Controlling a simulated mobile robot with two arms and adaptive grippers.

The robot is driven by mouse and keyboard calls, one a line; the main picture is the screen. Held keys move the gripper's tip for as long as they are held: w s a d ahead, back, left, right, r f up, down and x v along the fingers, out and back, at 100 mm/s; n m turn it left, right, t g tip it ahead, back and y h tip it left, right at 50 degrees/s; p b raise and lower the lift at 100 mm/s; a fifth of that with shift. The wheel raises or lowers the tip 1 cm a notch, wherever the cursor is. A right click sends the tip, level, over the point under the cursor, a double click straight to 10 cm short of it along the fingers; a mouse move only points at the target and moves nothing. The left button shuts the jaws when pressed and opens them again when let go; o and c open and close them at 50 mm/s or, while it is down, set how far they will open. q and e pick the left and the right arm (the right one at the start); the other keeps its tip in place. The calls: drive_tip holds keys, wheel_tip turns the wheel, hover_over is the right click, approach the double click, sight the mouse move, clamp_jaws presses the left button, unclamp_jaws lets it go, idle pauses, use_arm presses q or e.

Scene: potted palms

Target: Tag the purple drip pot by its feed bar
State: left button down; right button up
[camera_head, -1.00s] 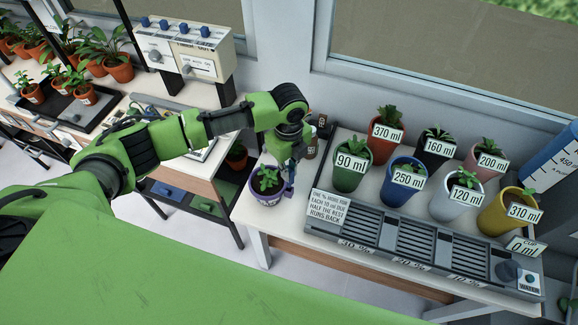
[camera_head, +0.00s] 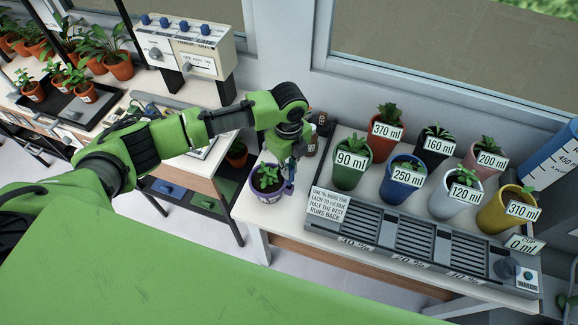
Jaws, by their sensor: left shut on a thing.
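The purple pot (camera_head: 264,196) holds a small green plant and stands upright at the left end of the white table. Part of a pale marking shows on its front, too small to read. My left gripper (camera_head: 288,183) comes down at the pot's right side and is shut on its rim. The fingertips are small and partly hidden. A grey unit (camera_head: 372,219) with three slatted sections lies along the table's front, right of the pot. Its front labels seem to read 30 %, 20 % and 10 %. My right gripper is out of view.
Labelled pots stand behind the grey unit, among them a green 90 ml pot (camera_head: 345,179), a blue 250 ml pot (camera_head: 396,192) and a yellow 310 ml pot (camera_head: 492,219). A printed sign (camera_head: 327,205) stands at the unit's left end. A blue measuring vessel (camera_head: 552,160) is far right.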

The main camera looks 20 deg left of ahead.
use_arm(q)
drive_tip(key=shift+p, duration=0.35)
idle(0.4)
drive_tip(key=shift+f, duration=0.1)
idle(0.3)
drive_tip(key=shift+f+b, duration=1.25)
drive_tip(key=shift+f, duration=0.9)
drive_tip(key=c, duration=1.5)
unclamp_jaws()
drive_tip(key=shift+r, duration=0.1)
